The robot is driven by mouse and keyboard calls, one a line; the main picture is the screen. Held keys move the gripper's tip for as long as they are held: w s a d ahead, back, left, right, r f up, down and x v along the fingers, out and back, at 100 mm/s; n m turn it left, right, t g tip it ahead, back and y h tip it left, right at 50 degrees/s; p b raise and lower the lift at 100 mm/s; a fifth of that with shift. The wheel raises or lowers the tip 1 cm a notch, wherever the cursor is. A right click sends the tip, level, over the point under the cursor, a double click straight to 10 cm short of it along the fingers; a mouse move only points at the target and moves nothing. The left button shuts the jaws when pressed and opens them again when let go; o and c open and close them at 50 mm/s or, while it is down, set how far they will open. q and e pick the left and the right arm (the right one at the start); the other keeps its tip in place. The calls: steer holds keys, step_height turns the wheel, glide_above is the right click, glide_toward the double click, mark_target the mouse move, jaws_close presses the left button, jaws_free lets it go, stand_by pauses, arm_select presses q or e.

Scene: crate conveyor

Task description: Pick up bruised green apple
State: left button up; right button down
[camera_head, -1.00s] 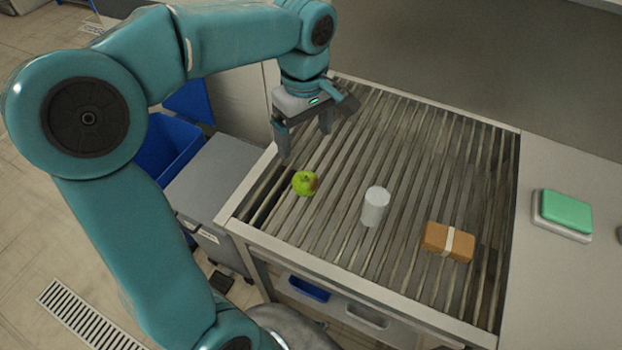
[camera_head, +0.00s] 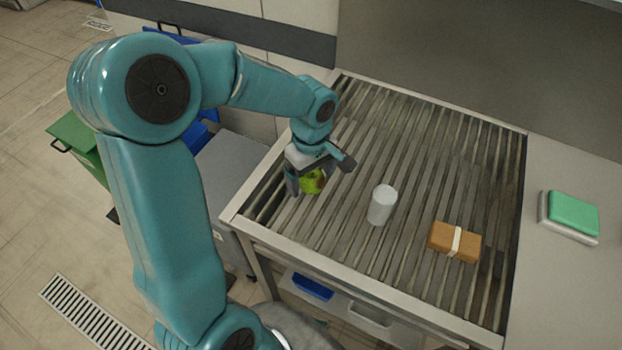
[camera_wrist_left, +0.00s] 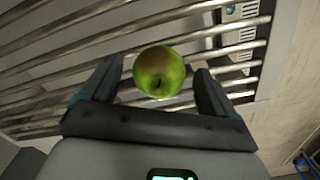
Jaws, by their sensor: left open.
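The green apple (camera_head: 313,181) with a brownish bruised patch rests on the roller conveyor (camera_head: 420,120), near its left edge. My left gripper (camera_head: 318,180) is directly above and around it, with its fingers open. In the left wrist view the apple (camera_wrist_left: 159,72) shows between the two open fingers of the left gripper (camera_wrist_left: 157,82), brown patch at the top. I see a gap on each side, so the fingers do not appear to press on it. The gripper hides the upper part of the apple in the head view. My right gripper is not in view.
A brown box with a pale band (camera_head: 455,242) lies farther right. A green-topped block (camera_head: 570,213) sits on the right counter. The far rollers are clear.

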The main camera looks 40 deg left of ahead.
arm_select(q)
steer(key=c, duration=1.2)
steer(key=shift+o, duration=0.2)
